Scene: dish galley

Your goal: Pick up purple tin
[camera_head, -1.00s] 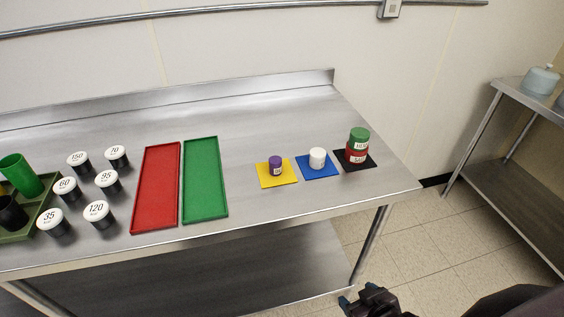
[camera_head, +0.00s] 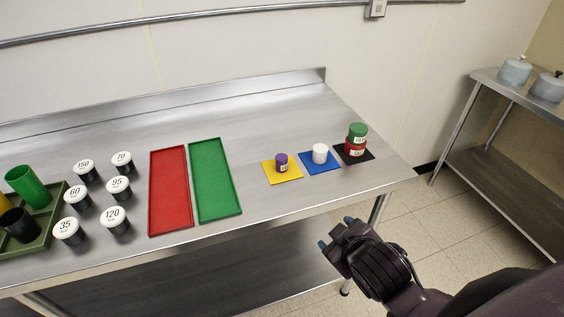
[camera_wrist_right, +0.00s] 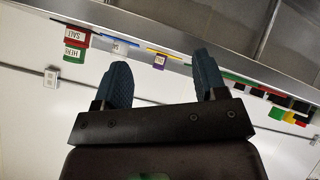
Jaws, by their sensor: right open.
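The purple tin (camera_head: 281,162) is small, with a pale label, and stands on the yellow mat (camera_head: 291,177) on the steel table. It also shows in the right wrist view (camera_wrist_right: 159,60), beyond the fingers and between them. My right gripper (camera_head: 335,234) is open and empty, off the table's front edge, nearer the camera than the tin and to its right. Its two blue fingers stand apart in the right wrist view (camera_wrist_right: 163,80). My left gripper is in neither current view.
A white tin (camera_head: 320,153) on a blue mat stands right of the purple tin. A green tin (camera_head: 357,131) sits on a red tin (camera_head: 355,148) on a black mat. Red (camera_head: 169,190) and green (camera_head: 216,180) trays, and several white-lidded black jars, lie left. A side table (camera_head: 516,130) stands right.

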